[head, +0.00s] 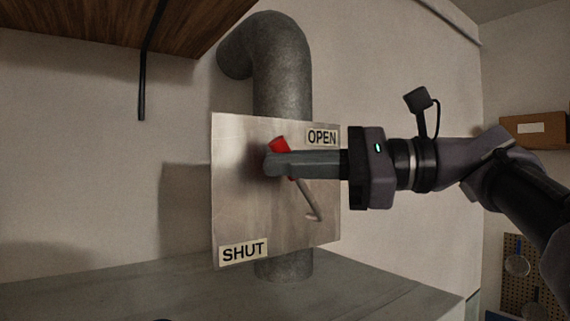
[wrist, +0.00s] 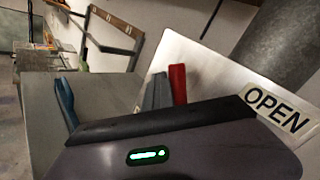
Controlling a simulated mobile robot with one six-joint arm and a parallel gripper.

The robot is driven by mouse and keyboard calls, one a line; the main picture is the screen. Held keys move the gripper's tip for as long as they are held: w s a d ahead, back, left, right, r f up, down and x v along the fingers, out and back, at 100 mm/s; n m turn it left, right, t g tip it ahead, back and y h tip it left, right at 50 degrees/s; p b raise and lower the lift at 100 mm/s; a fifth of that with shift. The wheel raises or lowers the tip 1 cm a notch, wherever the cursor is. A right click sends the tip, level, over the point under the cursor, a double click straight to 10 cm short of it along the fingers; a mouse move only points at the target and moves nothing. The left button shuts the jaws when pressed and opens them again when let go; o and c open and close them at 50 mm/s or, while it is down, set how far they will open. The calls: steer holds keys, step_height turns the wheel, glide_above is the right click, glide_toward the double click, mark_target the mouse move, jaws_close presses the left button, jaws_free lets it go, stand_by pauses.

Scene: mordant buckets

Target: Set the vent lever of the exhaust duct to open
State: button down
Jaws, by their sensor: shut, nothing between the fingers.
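The vent lever has a red grip (head: 278,144) and a thin metal rod (head: 309,204) that runs down and right on a metal plate (head: 235,190). The red grip points up and left, between the OPEN label (head: 322,137) at the upper right and the SHUT label (head: 243,252) at the lower left. My gripper (head: 274,164) is shut and empty, in front of the red grip, and hides part of it. In the wrist view the red grip (wrist: 178,84) stands just right of a grey finger. I cannot tell whether they touch.
The grey exhaust duct (head: 283,75) rises behind the plate and bends left at the top. A wooden shelf (head: 110,22) with a dark bracket hangs at the upper left. A grey countertop (head: 150,294) lies below. A brown box (head: 535,130) is at the far right.

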steer(key=shift+w+f, duration=0.1)
steer(key=c, duration=1.5)
jaws_free()
steer(key=shift+o, duration=1.2)
steer(key=shift+d, duration=0.15)
steer(key=f+b+v, duration=0.1)
steer(key=b+v, duration=0.2)
steer(key=v, duration=0.6)
steer(key=f+b+v, duration=0.2)
steer(key=b+v, duration=0.1)
steer(key=v, duration=0.6)
steer(key=shift+w+f+b, duration=0.2)
steer(key=shift+w+b, duration=0.1)
